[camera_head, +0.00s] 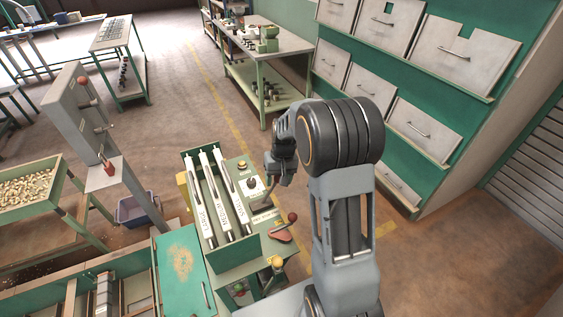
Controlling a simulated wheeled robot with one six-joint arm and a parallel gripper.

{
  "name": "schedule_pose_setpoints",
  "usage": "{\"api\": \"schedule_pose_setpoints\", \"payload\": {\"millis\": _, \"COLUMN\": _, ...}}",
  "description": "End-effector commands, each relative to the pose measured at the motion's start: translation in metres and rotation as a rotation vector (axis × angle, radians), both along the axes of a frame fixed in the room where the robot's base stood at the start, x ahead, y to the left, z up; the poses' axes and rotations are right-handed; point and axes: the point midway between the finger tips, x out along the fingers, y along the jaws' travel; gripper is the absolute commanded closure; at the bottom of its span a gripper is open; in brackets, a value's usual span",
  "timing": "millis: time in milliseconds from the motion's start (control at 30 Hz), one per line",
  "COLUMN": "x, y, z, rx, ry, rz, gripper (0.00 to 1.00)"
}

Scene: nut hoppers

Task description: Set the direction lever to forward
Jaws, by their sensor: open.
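A green control console (236,251) stands in the middle of the view, with several levers and knobs on its right side. A lever with a dark red ball (292,217) stands over a reddish plate at the front right. I cannot tell for sure which lever is the direction lever, and the small labels are unreadable. My gripper (269,184) is open and points down over the right side of the panel, behind and left of the red-ball lever. Its fingertips are small and partly hidden, so I cannot tell whether they touch anything.
A grey post (85,110) with red knobs stands left. Drawers (420,130) stand at the right.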

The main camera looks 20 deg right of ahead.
Motion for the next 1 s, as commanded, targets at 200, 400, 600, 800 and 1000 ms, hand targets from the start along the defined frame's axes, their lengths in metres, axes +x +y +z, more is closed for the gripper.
{"api": "schedule_pose_setpoints", "payload": {"millis": 200, "x": 0.003, "y": -0.008, "z": 0.045, "rx": -0.002, "ry": -0.005, "rz": -0.001, "gripper": 0.42}}
{"api": "schedule_pose_setpoints", "payload": {"millis": 400, "x": 0.004, "y": -0.013, "z": 0.082, "rx": -0.003, "ry": -0.003, "rz": -0.001, "gripper": 0.42}}
{"api": "schedule_pose_setpoints", "payload": {"millis": 600, "x": 0.005, "y": -0.017, "z": 0.105, "rx": -0.001, "ry": 0.000, "rz": -0.001, "gripper": 0.42}}
{"api": "schedule_pose_setpoints", "payload": {"millis": 800, "x": 0.004, "y": -0.018, "z": 0.114, "rx": -0.002, "ry": 0.002, "rz": -0.001, "gripper": 0.42}}
{"api": "schedule_pose_setpoints", "payload": {"millis": 1000, "x": 0.004, "y": -0.018, "z": 0.115, "rx": -0.002, "ry": 0.002, "rz": -0.001, "gripper": 0.42}}
